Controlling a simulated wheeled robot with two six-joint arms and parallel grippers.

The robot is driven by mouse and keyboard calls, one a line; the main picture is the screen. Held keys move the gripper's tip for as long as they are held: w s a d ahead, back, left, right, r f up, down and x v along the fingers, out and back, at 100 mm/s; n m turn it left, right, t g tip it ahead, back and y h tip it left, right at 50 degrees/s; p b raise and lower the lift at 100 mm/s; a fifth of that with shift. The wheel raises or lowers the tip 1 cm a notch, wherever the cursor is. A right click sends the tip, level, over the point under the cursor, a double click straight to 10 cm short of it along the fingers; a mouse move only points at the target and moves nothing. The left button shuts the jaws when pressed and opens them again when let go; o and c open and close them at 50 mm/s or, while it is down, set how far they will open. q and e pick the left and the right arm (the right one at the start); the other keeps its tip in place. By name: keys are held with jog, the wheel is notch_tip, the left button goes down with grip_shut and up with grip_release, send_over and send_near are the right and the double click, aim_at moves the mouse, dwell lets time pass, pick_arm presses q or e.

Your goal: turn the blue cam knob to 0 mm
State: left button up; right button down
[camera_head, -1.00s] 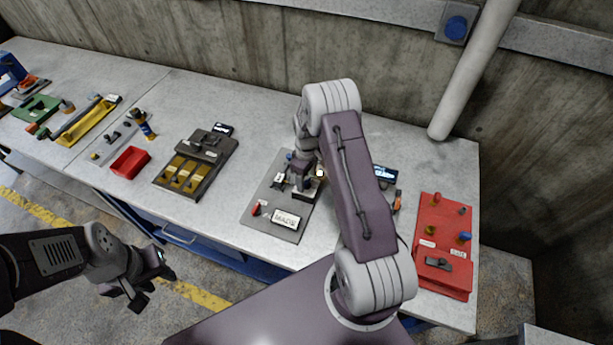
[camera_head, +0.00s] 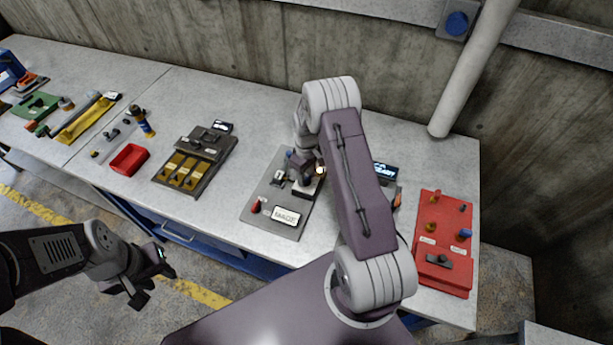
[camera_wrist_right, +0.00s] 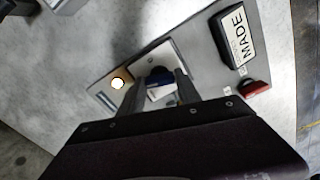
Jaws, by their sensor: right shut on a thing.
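The blue cam knob (camera_wrist_right: 158,86) sits on the grey panel (camera_head: 256,218), between the two fingers of my right gripper (camera_wrist_right: 160,92) in the right wrist view. The right gripper (camera_head: 304,180) is shut on the knob; its fingers cover part of it, and I cannot read its setting. In the head view my right arm hides part of the panel and the knob itself. My left gripper (camera_head: 145,287) hangs in front of the bench, over the floor, empty, with its fingers apart.
The panel also carries a "MADE" label (camera_wrist_right: 234,35), a red button (camera_wrist_right: 256,88) and a lit round lamp (camera_wrist_right: 118,83). A red panel (camera_head: 440,225) stands to the right. A dark board with yellow parts (camera_head: 183,172) and a red tray (camera_head: 129,159) lie to the left.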

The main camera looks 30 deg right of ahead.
jog(key=m+b, duration=0.1)
jog(key=m, duration=0.2)
jog(key=shift+m, duration=0.3)
jog(key=m, duration=0.3)
jog(key=shift+m+b, duration=0.3)
jog(key=shift+b, duration=0.1)
jog(key=m, duration=0.3)
jog(key=shift+m+b, duration=0.3)
jog(key=shift+m, duration=1.9)
jog(key=c, duration=0.8)
grip_release()
jog(key=shift+c, duration=0.2)
